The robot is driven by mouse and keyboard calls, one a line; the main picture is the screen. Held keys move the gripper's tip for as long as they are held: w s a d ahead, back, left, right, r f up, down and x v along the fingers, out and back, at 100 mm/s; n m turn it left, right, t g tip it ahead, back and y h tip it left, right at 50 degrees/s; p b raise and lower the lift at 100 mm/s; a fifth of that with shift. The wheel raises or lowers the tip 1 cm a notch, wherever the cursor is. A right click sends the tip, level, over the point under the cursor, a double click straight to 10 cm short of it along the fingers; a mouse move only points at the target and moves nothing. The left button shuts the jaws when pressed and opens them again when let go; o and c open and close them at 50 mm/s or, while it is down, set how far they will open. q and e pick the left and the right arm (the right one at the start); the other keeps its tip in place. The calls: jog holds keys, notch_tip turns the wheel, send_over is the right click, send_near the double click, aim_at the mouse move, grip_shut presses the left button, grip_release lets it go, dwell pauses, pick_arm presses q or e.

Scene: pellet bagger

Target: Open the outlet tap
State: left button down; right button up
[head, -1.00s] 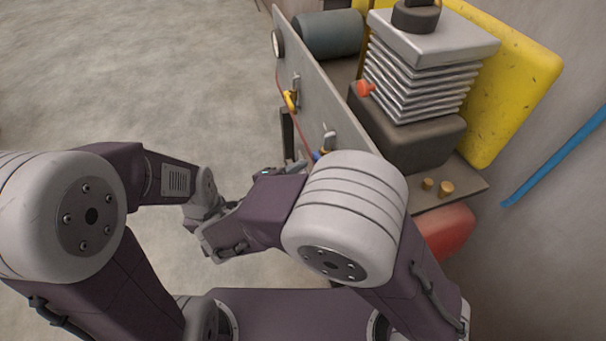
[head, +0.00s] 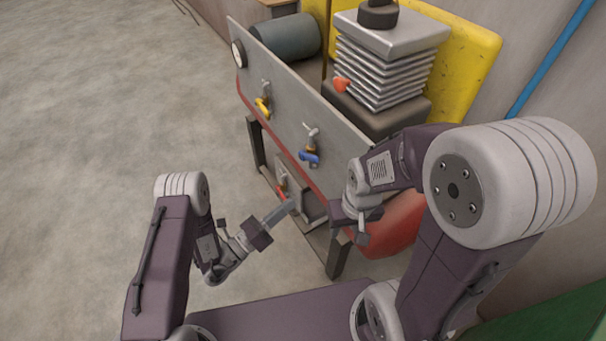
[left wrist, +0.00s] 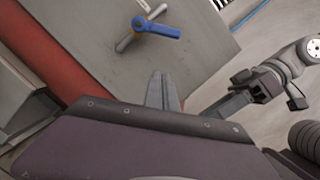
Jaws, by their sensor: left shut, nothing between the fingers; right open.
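The machine's front panel (head: 285,105) carries a yellow-handled tap (head: 263,105) and a blue-handled tap (head: 310,156). A red-handled tap (head: 282,191) sits lower, on a small grey plate under the red body. I cannot tell which is the outlet tap. My left gripper (head: 293,206) is shut and empty, its fingertips close to the lower plate; contact cannot be told. In the left wrist view its fingers (left wrist: 163,82) are together, and a blue handle (left wrist: 158,29) shows beyond them. My right gripper (head: 349,226) is open and empty, to the right of the left fingertips.
The machine's dark legs (head: 337,260) and red body (head: 395,228) stand close to my right gripper. A bellows stack (head: 385,68) and grey cylinder (head: 287,37) sit behind the panel. Open concrete floor (head: 90,110) lies to the left.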

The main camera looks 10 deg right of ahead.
aim_at(309, 157)
pick_arm(q)
jog(key=w+d+r, duration=0.5)
jog(key=w+d, duration=0.1)
jog(key=d, duration=0.2)
jog(key=shift+w+r, duration=0.15)
jog(key=shift+w, duration=0.25)
jog(key=shift+w, duration=0.1)
